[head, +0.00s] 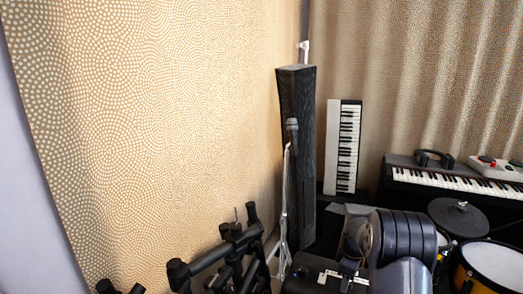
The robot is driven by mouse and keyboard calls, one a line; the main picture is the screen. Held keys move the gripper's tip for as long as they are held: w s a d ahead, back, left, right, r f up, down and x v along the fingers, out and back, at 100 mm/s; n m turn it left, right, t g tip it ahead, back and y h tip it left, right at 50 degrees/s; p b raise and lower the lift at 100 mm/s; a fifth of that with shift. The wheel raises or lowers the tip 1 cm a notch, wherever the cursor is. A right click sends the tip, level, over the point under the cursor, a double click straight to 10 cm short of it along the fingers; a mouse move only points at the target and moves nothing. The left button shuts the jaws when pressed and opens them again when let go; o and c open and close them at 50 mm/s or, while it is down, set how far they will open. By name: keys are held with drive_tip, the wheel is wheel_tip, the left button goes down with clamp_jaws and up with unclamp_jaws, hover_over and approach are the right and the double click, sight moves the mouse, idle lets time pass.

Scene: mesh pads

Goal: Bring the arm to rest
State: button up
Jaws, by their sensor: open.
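A dark grey, rounded, ribbed part (402,245) stands at the bottom right of the head view. It looks like a link of my arm, but I cannot be sure. It covers part of the floor area and the gear behind it. My gripper does not show in this view, so its jaws and anything near them are hidden from me.
A black stand frame (215,257) is at the bottom centre. A microphone stand (285,205) stands before a tall dark column (297,110). An upright keyboard (343,147), a long keyboard (455,180) and drums (492,262) are right. Patterned curtains (150,120) hang behind.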

drive_tip(key=shift+f+n+b, duration=0.1)
drive_tip(key=shift+n+b, duration=0.35)
drive_tip(key=shift+n, duration=0.55)
drive_tip(key=shift+r+p, duration=0.3)
drive_tip(key=shift+r, duration=0.55)
drive_tip(key=shift+s+a, duration=0.1)
